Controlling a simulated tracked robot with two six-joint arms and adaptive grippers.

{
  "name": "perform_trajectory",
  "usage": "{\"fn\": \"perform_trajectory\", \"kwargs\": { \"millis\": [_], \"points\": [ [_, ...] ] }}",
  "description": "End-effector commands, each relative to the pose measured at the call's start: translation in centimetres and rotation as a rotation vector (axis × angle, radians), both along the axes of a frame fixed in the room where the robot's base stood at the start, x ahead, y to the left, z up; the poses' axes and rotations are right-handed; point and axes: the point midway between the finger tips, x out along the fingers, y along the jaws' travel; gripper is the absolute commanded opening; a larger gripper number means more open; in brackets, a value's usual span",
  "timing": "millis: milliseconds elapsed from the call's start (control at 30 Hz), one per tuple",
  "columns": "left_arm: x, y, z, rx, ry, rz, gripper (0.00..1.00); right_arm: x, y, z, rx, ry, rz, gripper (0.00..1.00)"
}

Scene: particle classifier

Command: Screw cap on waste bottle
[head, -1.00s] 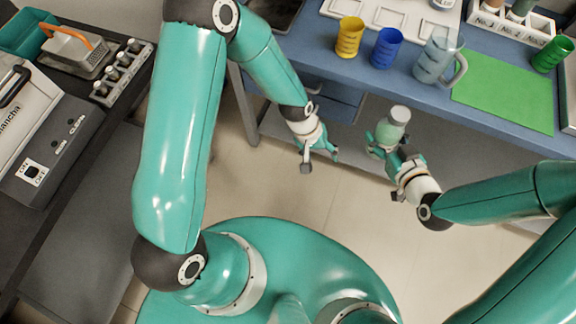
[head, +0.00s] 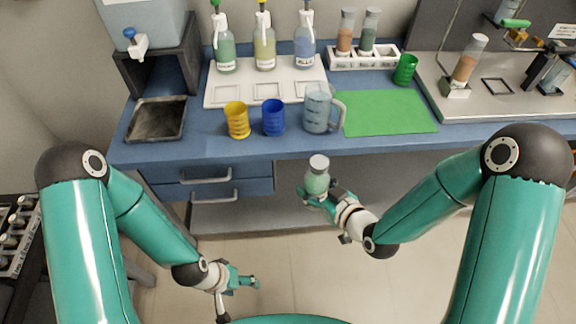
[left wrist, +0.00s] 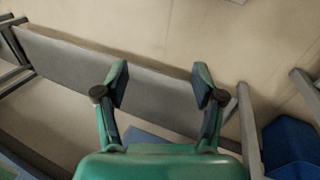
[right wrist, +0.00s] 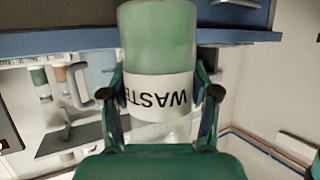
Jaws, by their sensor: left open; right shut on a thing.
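The waste bottle (head: 317,183) is upright with green contents, and a grey-white cap (head: 319,162) sits on its top. I cannot tell how tight the cap is. My right gripper (head: 318,197) is shut around the bottle and holds it up in front of the bench. In the right wrist view the bottle's WASTE label (right wrist: 159,97) shows upside down between the fingers; the cap is out of that frame. My left gripper (head: 240,296) is low at the left, apart from the bottle. In the left wrist view its fingers (left wrist: 160,88) are open and empty over the floor.
The blue bench (head: 350,146) stands ahead. A yellow cup (head: 237,121), a blue cup (head: 273,118), a clear jug (head: 317,110) and a green mat (head: 388,113) are near its front edge. Drawers (head: 212,180) lie below. Floor between the arms is open.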

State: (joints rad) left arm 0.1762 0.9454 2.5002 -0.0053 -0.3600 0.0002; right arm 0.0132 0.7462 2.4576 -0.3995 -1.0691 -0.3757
Motion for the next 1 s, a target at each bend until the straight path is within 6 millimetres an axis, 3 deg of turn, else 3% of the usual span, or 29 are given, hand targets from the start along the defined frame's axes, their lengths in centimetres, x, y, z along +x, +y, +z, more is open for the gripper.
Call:
{"fn": "perform_trajectory", "kwargs": {
  "millis": [200,300,400,667,833,1000],
  "points": [
    [0.0,0.0,0.0,0.0,0.0,0.0,0.69,3.0,-7.7,2.1,0.0,-0.006,-0.349,0.0],
    [0.0,0.0,-0.1,0.0,0.0,0.0,0.69,3.4,-10.6,2.7,0.001,-0.006,-0.474,0.0],
    [0.0,0.0,-0.1,0.0,0.0,0.0,0.69,3.4,-12.3,3.0,0.001,-0.004,-0.546,0.0],
    [0.0,0.0,0.0,0.0,0.0,0.0,0.69,3.4,-12.7,3.1,0.0,-0.003,-0.566,0.0],
    [0.0,0.0,0.0,0.0,0.0,0.0,0.44,3.5,-12.7,3.1,0.001,-0.003,-0.564,0.0],
    [0.0,0.0,0.0,0.0,0.0,0.0,0.42,3.5,-12.4,3.1,0.002,-0.003,-0.559,0.0]
  ]
}}
